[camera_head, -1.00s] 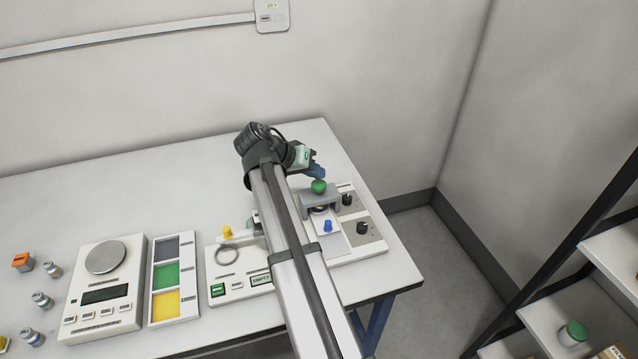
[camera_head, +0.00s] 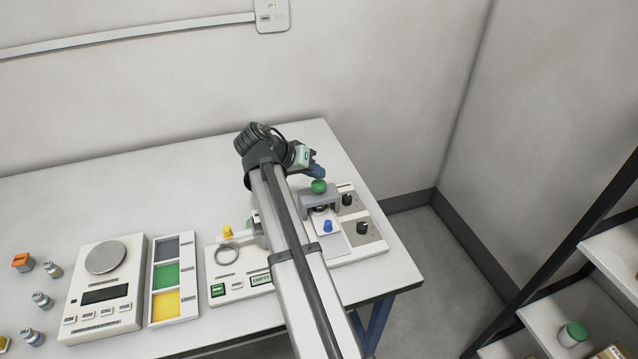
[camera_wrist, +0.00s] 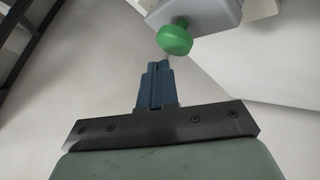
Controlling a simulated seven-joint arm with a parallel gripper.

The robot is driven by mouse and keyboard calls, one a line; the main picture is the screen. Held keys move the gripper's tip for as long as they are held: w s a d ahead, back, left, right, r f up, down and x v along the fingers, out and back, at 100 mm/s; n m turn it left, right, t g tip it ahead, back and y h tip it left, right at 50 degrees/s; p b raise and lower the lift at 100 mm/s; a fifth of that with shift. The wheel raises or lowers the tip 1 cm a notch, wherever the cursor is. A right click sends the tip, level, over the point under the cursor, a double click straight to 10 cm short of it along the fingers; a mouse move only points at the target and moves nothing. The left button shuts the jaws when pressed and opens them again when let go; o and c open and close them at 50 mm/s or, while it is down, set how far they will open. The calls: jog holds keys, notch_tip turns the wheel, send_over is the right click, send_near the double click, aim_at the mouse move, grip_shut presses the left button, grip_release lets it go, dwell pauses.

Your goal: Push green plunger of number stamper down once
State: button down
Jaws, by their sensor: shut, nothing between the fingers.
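The green plunger (camera_head: 319,186) is a round knob on top of the grey bracket of the number stamper (camera_head: 320,200), at the right end of the table. It also shows in the wrist view (camera_wrist: 175,39), near the upper middle. My gripper (camera_head: 318,170) is shut and empty, just behind and above the plunger in the head view. In the wrist view its blue fingertips (camera_wrist: 158,66) are together, just below the plunger in the picture. I cannot tell whether they touch it. A blue knob (camera_head: 328,225) stands in front of the stamper.
My arm covers part of the white panel (camera_head: 240,290) left of the stamper. Black knobs (camera_head: 362,227) sit on its right side. A yellow knob (camera_head: 227,232), a coloured tray (camera_head: 153,310) and a scale (camera_head: 128,322) are further left. A shelf (camera_head: 560,300) stands at right.

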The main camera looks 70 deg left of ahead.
aim_at(315, 184)
jog(key=shift+f, duration=1.3)
dwell(1.7)
jog(key=shift+r, duration=1.3)
jog(key=shift+r, duration=2.5)
